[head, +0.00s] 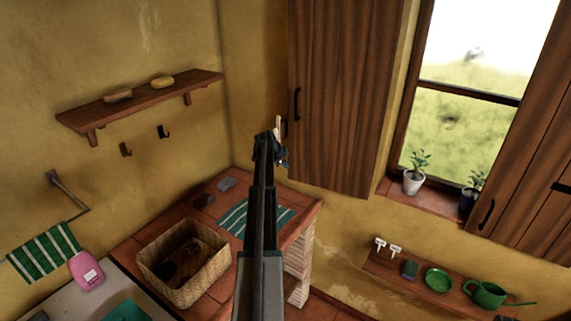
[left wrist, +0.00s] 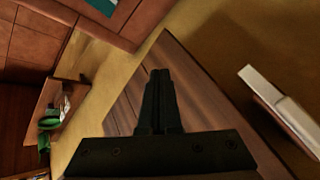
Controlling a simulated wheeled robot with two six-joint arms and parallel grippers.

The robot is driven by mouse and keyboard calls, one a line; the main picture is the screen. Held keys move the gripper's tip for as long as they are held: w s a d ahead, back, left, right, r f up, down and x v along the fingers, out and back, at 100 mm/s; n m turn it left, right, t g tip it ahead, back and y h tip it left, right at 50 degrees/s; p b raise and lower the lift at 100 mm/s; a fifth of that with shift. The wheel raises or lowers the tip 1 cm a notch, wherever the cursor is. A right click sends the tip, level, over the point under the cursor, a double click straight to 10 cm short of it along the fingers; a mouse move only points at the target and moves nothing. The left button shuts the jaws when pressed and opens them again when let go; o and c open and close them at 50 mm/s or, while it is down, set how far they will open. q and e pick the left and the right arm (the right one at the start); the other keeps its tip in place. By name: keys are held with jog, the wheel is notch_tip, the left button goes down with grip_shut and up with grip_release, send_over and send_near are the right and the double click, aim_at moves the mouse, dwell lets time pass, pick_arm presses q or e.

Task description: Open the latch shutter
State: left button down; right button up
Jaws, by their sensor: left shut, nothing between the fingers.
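A brown plank shutter (head: 345,95) hangs left of the window, with a black handle (head: 296,104) near its left edge. The shutter also shows in the left wrist view (left wrist: 205,85), behind the fingers. A small pale upright piece (head: 278,125), perhaps the latch, stands by the shutter's left edge; a pale bar on a brown piece (left wrist: 278,100) shows at the right of the left wrist view. My left gripper (head: 277,150) is shut and empty, just below the pale piece in the picture; contact cannot be told. It also shows in the left wrist view (left wrist: 160,75). My right gripper is out of view.
Another plank shutter (head: 530,150) stands right of the window. Potted plants (head: 414,175) stand on the sill. A wicker basket (head: 185,258) and a striped cloth (head: 238,217) are on the tiled counter below. A low shelf (head: 455,292) holds green dishes. A wall shelf (head: 140,100) is at left.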

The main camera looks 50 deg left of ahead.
pick_arm(q)
jog(key=s+a+r+p, duration=0.1)
jog(key=s+r+p, duration=0.3)
jog(key=r+p, duration=0.1)
jog(key=shift+s+r+p, duration=0.3)
jog(key=shift+r, duration=0.35)
